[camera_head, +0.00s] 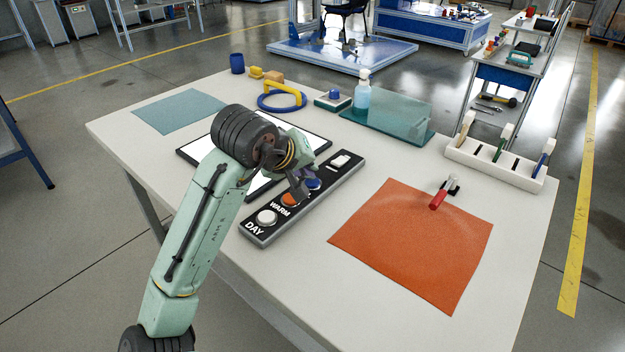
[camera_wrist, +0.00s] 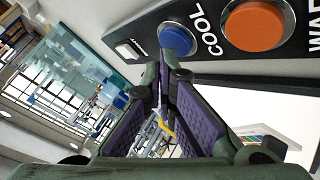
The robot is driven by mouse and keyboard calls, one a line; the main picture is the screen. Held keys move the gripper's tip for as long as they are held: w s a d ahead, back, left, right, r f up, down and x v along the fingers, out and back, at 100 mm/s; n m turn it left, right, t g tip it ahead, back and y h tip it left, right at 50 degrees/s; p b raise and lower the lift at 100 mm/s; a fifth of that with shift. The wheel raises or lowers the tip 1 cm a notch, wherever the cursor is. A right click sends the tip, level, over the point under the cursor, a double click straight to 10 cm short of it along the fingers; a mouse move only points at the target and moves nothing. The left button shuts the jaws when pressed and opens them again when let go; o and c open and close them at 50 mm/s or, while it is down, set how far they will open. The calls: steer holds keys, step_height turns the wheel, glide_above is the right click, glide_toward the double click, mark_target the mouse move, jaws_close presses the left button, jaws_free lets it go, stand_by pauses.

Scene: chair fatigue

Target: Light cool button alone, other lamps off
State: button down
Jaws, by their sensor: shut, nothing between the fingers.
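A dark button panel (camera_head: 349,178) lies on the white table. It carries a white DAY button (camera_head: 267,217), an orange WARM button (camera_head: 289,200), a blue COOL button (camera_head: 314,184) and a white rocker switch (camera_head: 340,160). In the wrist view the blue COOL button (camera_wrist: 177,38) is just beyond my fingertips, with the orange WARM button (camera_wrist: 257,25) to its right and the rocker switch (camera_wrist: 129,49) to its left. My gripper (camera_wrist: 163,80) is shut and empty, close to the COOL button; contact cannot be told. Which buttons are lit is unclear.
A bright white black-framed board (camera_head: 198,150) lies behind my arm. An orange mat (camera_head: 410,240) with a red-handled tool (camera_head: 440,195) is to the right. A spray bottle (camera_head: 362,95), a teal stand (camera_head: 400,115) and a white rack (camera_head: 490,165) stand further back.

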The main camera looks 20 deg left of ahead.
mark_target(308, 180)
steer(key=shift+f, duration=0.35)
steer(key=shift+r, duration=0.1)
steer(key=shift+r+p, duration=0.4)
steer(key=shift+p, duration=0.05)
steer(key=shift+r, duration=0.1)
step_height(308, 180, up, 6)
steer(key=p, duration=0.5)
stand_by(3.2)
